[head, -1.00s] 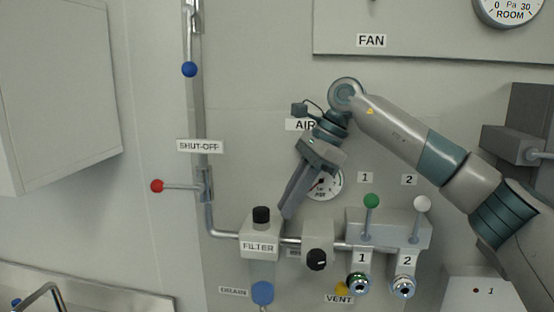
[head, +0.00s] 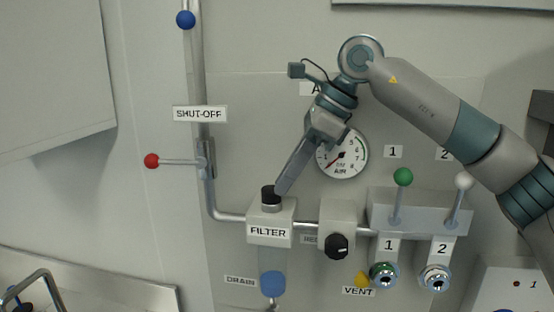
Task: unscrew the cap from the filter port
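The black cap (head: 270,193) sits upright on top of the filter (head: 254,210), a pale block with a FILTER label on the pipe. My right gripper (head: 281,190) comes down from the upper right, with its fingertips at the cap's right side. The fingers show edge-on as one slab, so I cannot tell whether they are open or shut, or whether they touch the cap. My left gripper is not in view.
The air gauge (head: 342,153) and a black regulator knob (head: 337,246) are right of the filter. Green (head: 402,177) and white (head: 465,181) levers stand further right. The red shut-off lever (head: 152,161) is at left. A blue drain piece (head: 272,284) hangs below.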

